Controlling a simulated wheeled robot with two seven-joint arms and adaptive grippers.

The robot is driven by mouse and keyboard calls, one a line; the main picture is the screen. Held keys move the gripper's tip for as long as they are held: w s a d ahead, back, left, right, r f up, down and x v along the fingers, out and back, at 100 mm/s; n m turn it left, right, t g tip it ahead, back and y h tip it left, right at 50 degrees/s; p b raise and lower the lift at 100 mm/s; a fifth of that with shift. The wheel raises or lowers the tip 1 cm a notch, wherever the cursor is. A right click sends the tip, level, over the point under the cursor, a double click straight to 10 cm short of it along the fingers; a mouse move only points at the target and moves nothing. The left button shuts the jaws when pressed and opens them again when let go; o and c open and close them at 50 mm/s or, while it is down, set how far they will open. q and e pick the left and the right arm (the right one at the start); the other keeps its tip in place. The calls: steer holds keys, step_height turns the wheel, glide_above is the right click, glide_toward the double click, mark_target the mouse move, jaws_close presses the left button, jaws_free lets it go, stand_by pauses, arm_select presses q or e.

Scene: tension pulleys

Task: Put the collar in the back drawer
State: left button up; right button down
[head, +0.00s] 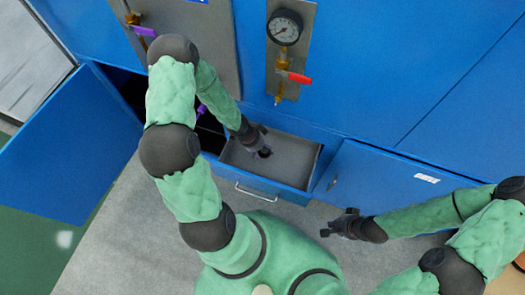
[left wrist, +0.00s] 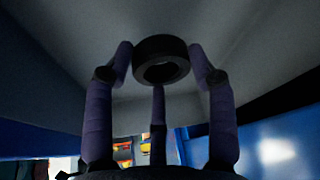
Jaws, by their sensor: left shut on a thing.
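The collar, a black ring (left wrist: 157,46), is held between the fingertips of my left gripper (left wrist: 160,64) in the left wrist view. In the head view my left gripper (head: 264,150) points down inside an open drawer (head: 298,152) with a grey interior; the collar there is a small dark shape, mostly hidden by the gripper. Whether it touches the drawer floor I cannot tell. My right gripper (head: 340,225) is off to the right of the drawer, above the floor, empty, with its fingers apart.
The drawer sits low in a blue cabinet, pulled out, with a metal handle (head: 257,192). An open blue door (head: 65,150) stands at left and another (head: 385,185) at right. A gauge (head: 285,27) and a red-handled valve (head: 299,78) are above. Grey floor lies in front.

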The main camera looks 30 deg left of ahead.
arm_select(q)
steer(key=shift+f, duration=0.1)
steer(key=shift+f+b, duration=0.3)
steer(key=shift+f, duration=0.2)
steer(key=shift+f, duration=0.1)
steer(key=o, duration=1.2)
steer(key=shift+c, duration=0.2)
steer(key=shift+r, duration=0.35)
steer(key=p+v, duration=0.9)
steer(key=v, duration=0.3)
steer(key=shift+r+p, duration=0.3)
steer(key=shift+p, duration=0.1)
